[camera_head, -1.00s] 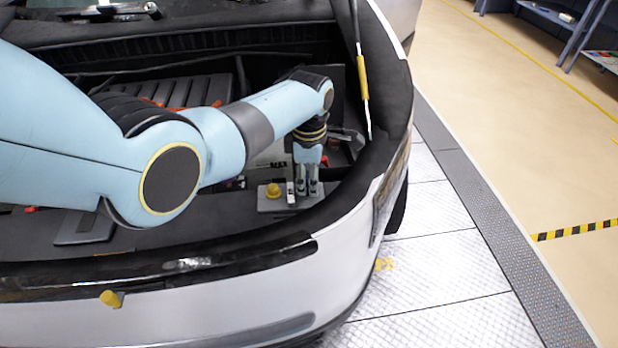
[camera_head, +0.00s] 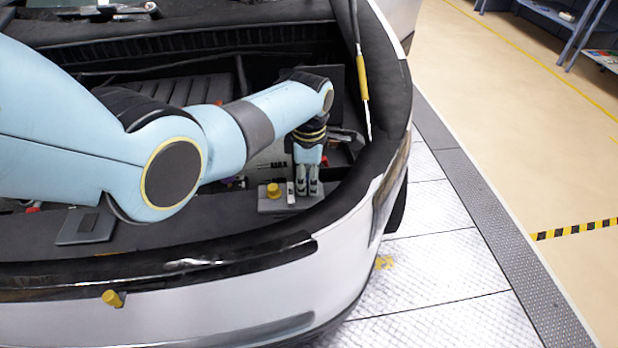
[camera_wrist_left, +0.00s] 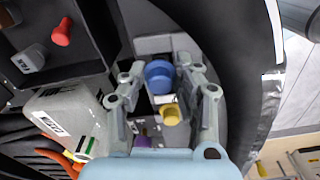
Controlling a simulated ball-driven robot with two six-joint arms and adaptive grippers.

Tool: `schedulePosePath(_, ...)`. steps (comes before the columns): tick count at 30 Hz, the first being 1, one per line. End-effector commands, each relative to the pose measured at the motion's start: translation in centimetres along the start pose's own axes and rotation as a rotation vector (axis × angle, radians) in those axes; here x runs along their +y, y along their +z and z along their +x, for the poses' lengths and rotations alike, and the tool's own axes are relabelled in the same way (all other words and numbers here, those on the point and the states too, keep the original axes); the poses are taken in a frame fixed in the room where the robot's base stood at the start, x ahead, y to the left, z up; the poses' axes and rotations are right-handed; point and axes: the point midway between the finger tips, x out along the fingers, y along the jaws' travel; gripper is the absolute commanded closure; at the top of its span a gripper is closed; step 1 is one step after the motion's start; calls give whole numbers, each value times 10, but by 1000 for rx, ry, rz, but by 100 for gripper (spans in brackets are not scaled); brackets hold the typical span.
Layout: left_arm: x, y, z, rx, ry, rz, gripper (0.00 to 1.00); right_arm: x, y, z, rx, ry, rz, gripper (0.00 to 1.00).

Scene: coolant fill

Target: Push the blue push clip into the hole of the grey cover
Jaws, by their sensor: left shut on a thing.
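The blue push clip (camera_wrist_left: 158,77) shows as a round blue head between my left gripper's fingers in the left wrist view. My left gripper (camera_head: 307,191) points down over the front right of the engine bay and is shut on the clip; its fingers also show in the left wrist view (camera_wrist_left: 164,76). The grey cover (camera_head: 268,207) lies under and beside the fingertips; part of it shows beyond the clip (camera_wrist_left: 152,45). The hole and the clip's lower end are hidden, so I cannot tell whether the clip is in the hole. My right gripper is not in view.
A yellow cap (camera_head: 273,190) stands close left of the fingers. The bumper rim (camera_head: 330,215) curves in front and to the right. A white tank (camera_wrist_left: 65,120), a red knob (camera_wrist_left: 62,32) and an orange cable (camera_wrist_left: 60,158) lie near the wrist. A prop rod (camera_head: 363,85) rises behind.

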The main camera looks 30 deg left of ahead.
Motion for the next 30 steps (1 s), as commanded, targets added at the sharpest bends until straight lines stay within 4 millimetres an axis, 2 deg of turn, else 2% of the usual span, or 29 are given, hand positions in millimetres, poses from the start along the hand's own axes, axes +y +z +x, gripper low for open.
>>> schedulePosePath(18, 0, 0, 0, 0, 0, 0, 81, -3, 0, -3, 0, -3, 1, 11)
schedulePosePath(30, 0, 0, 9, 0, -1, 0, 81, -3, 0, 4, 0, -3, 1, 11)
